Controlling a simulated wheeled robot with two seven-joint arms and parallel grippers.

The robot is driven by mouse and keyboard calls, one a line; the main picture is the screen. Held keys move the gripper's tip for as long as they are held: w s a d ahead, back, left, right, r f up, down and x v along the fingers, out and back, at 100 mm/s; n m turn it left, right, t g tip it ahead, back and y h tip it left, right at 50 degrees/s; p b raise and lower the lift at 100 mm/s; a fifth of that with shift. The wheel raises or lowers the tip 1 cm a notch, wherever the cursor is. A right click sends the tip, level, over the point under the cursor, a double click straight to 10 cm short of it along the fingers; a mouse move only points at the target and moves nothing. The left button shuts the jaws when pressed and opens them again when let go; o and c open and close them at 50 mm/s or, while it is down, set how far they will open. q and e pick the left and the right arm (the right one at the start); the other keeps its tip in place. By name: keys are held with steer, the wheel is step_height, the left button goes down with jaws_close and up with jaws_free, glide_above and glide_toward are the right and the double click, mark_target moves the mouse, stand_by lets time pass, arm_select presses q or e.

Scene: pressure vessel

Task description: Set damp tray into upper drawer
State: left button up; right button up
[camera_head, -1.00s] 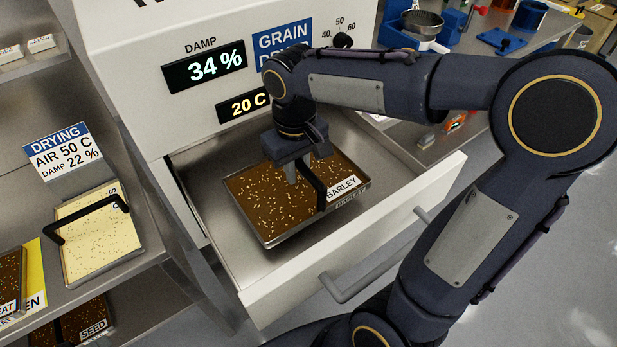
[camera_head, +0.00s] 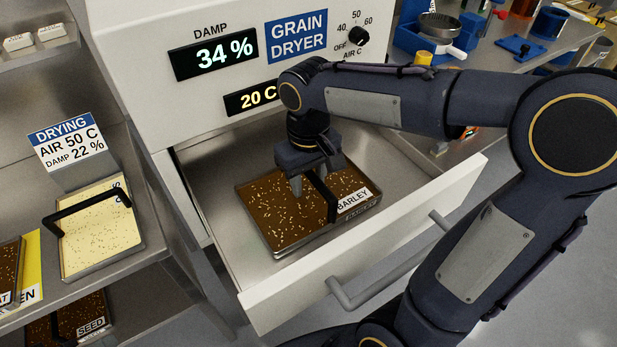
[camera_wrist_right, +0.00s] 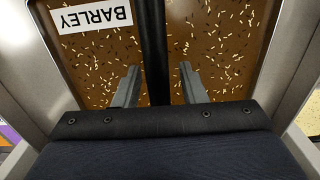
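The barley tray (camera_head: 285,236), a dark metal tray of brown soil with pale grains and a BARLEY label, lies flat inside the pulled-out drawer (camera_head: 212,222) under the dryer's displays. It has a black bar handle (camera_head: 322,196). My right gripper (camera_head: 311,186) is low over the tray with its fingers either side of the handle. In the right wrist view, the fingers of the right gripper (camera_wrist_right: 158,88) stand open, with a gap on both sides of the handle (camera_wrist_right: 153,45). My left gripper is not in view.
The grain dryer (camera_head: 135,75) reads DAMP 34 % and 20 C. A shelf at the left holds a pale tray (camera_head: 90,242) with a black handle below a DRYING sign (camera_head: 65,142). The drawer front (camera_head: 390,232) stands out into the aisle. A bench with blue items is at the upper right.

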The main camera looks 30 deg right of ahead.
step_height(320, 180, up, 12)
steer(key=shift+r+p, duration=0.2)
steer(key=shift+p, duration=0.5)
stand_by(0.4)
